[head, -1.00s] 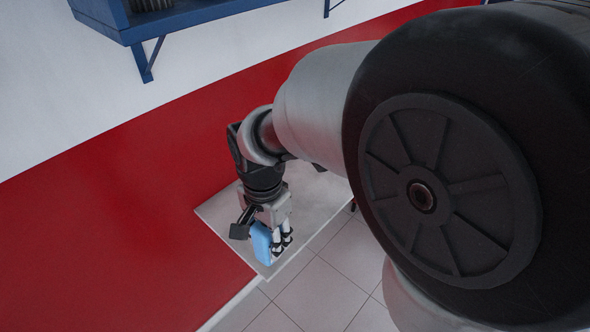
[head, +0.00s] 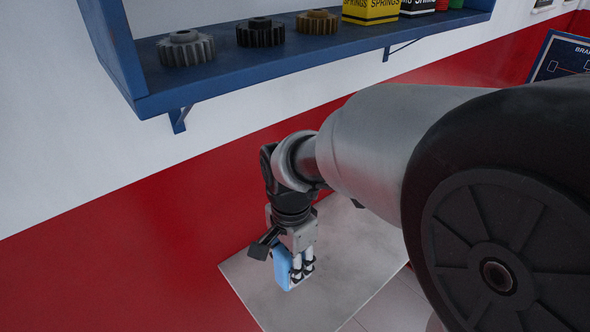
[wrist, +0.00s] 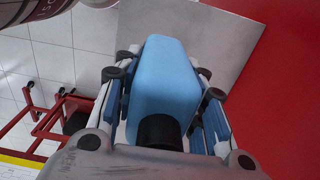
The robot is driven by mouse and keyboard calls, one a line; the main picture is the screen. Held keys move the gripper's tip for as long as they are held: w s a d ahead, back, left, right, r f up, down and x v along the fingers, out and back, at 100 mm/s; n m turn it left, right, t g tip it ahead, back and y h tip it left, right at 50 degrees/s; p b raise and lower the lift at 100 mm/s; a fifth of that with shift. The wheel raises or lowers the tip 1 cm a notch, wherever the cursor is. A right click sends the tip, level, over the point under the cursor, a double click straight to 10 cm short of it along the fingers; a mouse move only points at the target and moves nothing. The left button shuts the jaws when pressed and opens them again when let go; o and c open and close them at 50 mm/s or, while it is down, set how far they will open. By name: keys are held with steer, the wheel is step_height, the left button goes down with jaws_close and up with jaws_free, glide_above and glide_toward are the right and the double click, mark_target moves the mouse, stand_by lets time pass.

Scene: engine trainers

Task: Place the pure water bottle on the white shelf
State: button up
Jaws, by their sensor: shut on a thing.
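My gripper (head: 300,268) is shut on a light blue bottle (head: 282,268), pointing down over a pale grey-white flat surface against the red wall. In the wrist view the bottle (wrist: 165,85) sits between the fingers, its black cap (wrist: 160,132) towards the camera. The bottle's label cannot be read. The pale surface (head: 340,255) may be the white shelf; it also shows behind the bottle in the wrist view (wrist: 220,35). Whether the bottle touches it cannot be told.
A blue wall shelf (head: 240,75) with several gears and a yellow box (head: 371,11) is above. A dark board (head: 560,58) hangs at the right. A red metal frame (wrist: 45,120) stands on the tiled floor at left in the wrist view.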

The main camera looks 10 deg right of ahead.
steer(key=shift+s+f+b, duration=0.2)
steer(key=shift+f+b, duration=2.6)
steer(key=shift+f, duration=6.2)
steer(key=shift+f, duration=0.1)
steer(key=o, duration=1.4)
steer(key=shift+c, duration=0.2)
step_height(320, 180, up, 12)
steer(key=p, duration=0.4)
steer(key=shift+r, duration=0.2)
steer(key=s+d+r+n+t, duration=0.4)
steer(key=s+d+r+n, duration=0.7)
steer(key=s+r, duration=0.2)
steer(key=shift+s+r+t, duration=0.3)
steer(key=shift+r, duration=0.1)
